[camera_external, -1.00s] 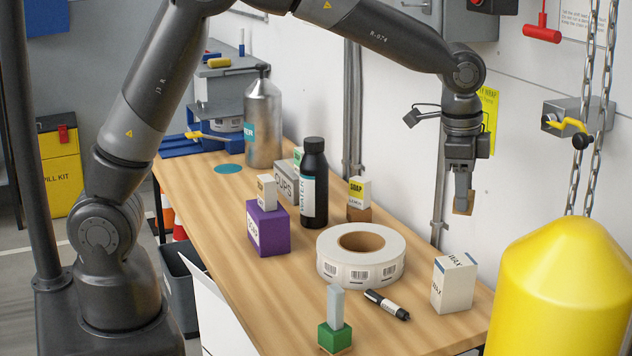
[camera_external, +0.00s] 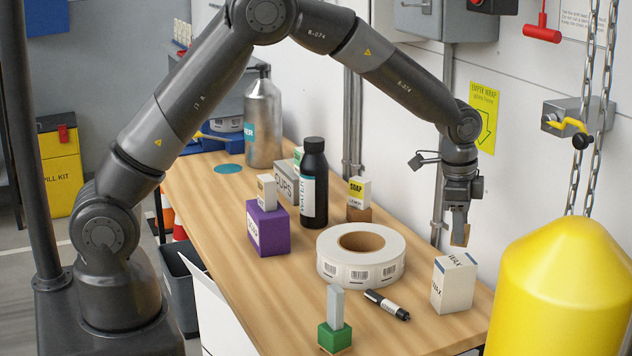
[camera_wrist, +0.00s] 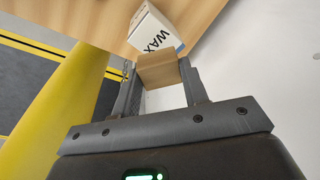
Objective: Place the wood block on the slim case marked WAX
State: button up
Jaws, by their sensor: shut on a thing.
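My gripper (camera_external: 459,228) is shut on the wood block (camera_external: 463,235) and holds it in the air above the WAX case. The brown block also shows between the fingers in the wrist view (camera_wrist: 158,70). The slim white case marked WAX (camera_external: 453,284) stands upright near the right front end of the table, below the gripper and apart from the block. In the wrist view the WAX case (camera_wrist: 150,31) lies just beyond the block, which hides part of it.
A label roll (camera_external: 361,257) and a black marker (camera_external: 386,305) lie left of the case. A green block with a grey bar (camera_external: 335,337) stands at the front. A yellow bollard (camera_external: 563,290) rises close to the right. The wall (camera_external: 520,130) is behind.

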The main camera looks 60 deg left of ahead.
jog(key=shift+w+a+f, duration=0.1)
jog(key=shift+a+f, duration=0.05)
jog(key=shift+f, duration=1.95)
jog(key=o, duration=1)
jog(key=shift+f, duration=0.1)
jog(key=shift+o, duration=0.2)
